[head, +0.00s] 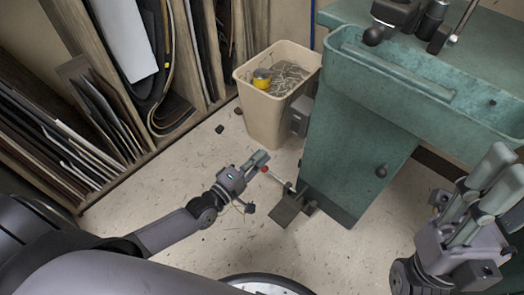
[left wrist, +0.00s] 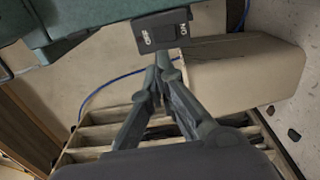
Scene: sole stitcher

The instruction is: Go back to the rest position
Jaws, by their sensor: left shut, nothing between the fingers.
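My left gripper (head: 262,158) is low over the floor in front of the green machine (head: 355,155), shut and empty. Its fingertips are near a red-knobbed rod (head: 265,169) by a foot pedal (head: 288,210); I cannot tell if they touch. In the left wrist view the closed fingers (left wrist: 163,62) point toward a dark switch box (left wrist: 161,31) marked ON and OFF, which also shows on the machine's side in the head view (head: 300,116). My right gripper (head: 496,165) is at the lower right, fingers upward, with nothing visible in it; its opening is unclear.
A beige bin (head: 268,118) with scraps and a yellow roll (head: 262,78) stands beside the machine. A wooden rack (head: 180,50) of sheets lines the left wall. The machine's trough (head: 430,90) overhangs near my right gripper. Floor between rack and pedal is mostly clear.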

